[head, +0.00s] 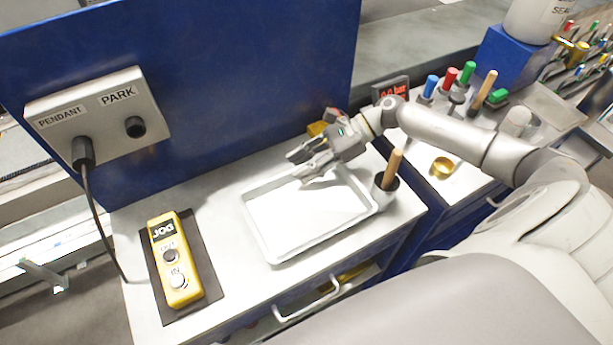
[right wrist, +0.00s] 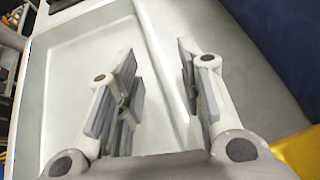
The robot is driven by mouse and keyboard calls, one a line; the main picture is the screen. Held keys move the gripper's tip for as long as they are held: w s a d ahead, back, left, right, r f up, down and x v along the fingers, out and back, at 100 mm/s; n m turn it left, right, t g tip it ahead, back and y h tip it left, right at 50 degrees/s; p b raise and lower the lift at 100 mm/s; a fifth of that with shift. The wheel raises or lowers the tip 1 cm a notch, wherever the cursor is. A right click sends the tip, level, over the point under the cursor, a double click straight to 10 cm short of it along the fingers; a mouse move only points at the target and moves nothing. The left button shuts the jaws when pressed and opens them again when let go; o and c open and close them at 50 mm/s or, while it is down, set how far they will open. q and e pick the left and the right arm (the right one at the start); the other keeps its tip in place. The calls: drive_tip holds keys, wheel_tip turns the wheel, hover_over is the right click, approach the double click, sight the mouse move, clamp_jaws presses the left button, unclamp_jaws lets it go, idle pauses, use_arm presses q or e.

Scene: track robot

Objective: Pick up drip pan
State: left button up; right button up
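The drip pan (head: 305,215) is a shallow white rectangular tray lying on the light worktop, in the middle of the head view. My right gripper (head: 298,163) is over the pan's far edge, fingers pointing left. In the right wrist view the right gripper (right wrist: 157,95) is open, with the rim of the drip pan (right wrist: 72,95) running between its fingers; one finger is over the pan's inside and the other is on the outer side. I cannot tell whether the fingers touch the rim. My left gripper is not in view.
A yellow JOG pendant (head: 174,262) lies on a dark mat at left. A dark cup (head: 384,189) with a wooden handle stands by the pan's right corner. A blue panel (head: 200,90) rises behind. A yellow object (head: 318,128) sits behind my right gripper.

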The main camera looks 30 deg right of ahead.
drive_tip(key=shift+w+a+f, duration=0.15)
drive_tip(key=shift+a+f, duration=0.2)
drive_tip(key=shift+a, duration=0.2)
clamp_jaws()
drive_tip(key=shift+r, duration=0.1)
